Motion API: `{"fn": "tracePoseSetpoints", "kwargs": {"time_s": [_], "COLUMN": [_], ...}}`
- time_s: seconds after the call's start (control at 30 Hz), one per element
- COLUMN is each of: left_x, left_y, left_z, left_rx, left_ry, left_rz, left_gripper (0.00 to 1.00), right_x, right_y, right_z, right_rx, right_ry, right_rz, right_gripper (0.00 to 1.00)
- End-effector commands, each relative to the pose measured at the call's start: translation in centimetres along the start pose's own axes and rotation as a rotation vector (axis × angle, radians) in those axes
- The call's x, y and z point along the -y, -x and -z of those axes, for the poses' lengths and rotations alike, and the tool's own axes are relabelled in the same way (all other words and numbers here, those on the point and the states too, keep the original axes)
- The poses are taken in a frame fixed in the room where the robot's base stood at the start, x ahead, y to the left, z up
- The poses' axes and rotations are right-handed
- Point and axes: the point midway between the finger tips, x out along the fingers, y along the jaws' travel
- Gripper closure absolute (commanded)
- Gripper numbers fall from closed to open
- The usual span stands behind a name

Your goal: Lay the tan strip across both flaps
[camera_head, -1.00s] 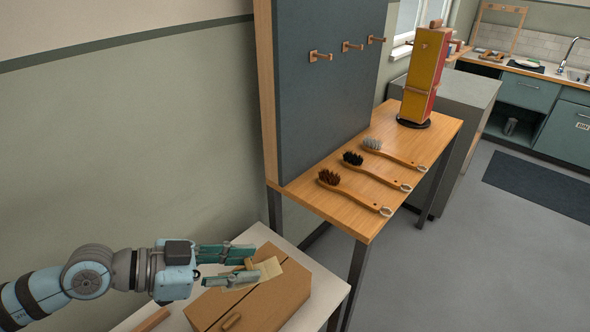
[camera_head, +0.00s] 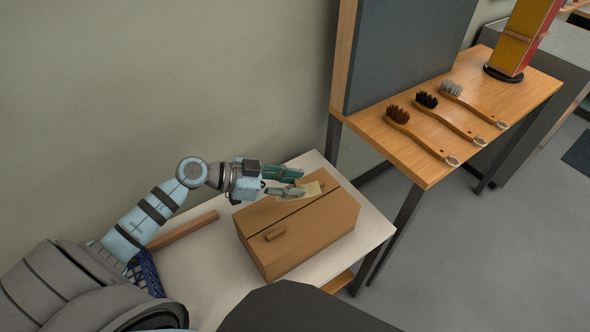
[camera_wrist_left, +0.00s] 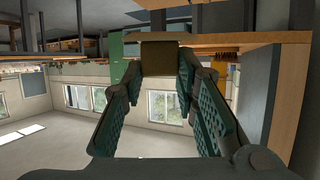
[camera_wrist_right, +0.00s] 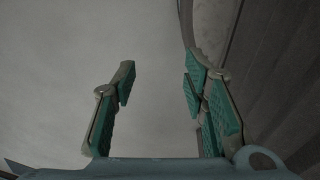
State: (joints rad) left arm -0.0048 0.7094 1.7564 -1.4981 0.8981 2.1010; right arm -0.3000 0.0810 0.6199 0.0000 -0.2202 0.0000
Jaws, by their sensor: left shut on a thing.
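The brown cardboard box (camera_head: 310,238) stands on the white table, its two top flaps closed with a dark seam between them. My left gripper (camera_head: 300,183) is over the back part of the box top, shut on the pale tan strip (camera_head: 313,190). The strip is at the seam's right part; whether it touches both flaps I cannot tell. A brown face shows between the fingertips in the left wrist view (camera_wrist_left: 158,58). My right gripper (camera_wrist_right: 158,85) is open and empty, seen only in its wrist view.
The white table (camera_head: 190,270) has free room left of the box, with a wooden bar (camera_head: 185,229) and a blue basket (camera_head: 146,274). A wooden bench (camera_head: 425,165) on the right holds three brushes (camera_head: 423,133) and a red-yellow block tower (camera_head: 525,38).

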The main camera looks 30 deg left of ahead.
Motion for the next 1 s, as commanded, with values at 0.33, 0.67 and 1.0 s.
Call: {"fn": "tracePoseSetpoints", "kwargs": {"time_s": [0.33,0.67,1.0], "left_x": [0.0,0.0,0.0], "left_y": [-1.7,-2.5,-2.5], "left_z": [-4.2,-6.2,-6.0], "left_rx": [0.001,0.0,0.001], "left_ry": [-0.004,-0.003,-0.003], "left_rz": [-0.001,0.0,0.0], "left_gripper": [0.85,0.85,0.85], "right_x": [0.5,0.5,-0.6], "right_y": [-6.0,-9.5,-9.4], "right_z": [-0.6,-0.8,-0.6], "right_rx": [0.0,-0.003,-0.007], "right_ry": [0.0,0.008,0.015], "right_rz": [0.0,-0.004,-0.019], "right_gripper": [0.6,0.6,0.6]}}
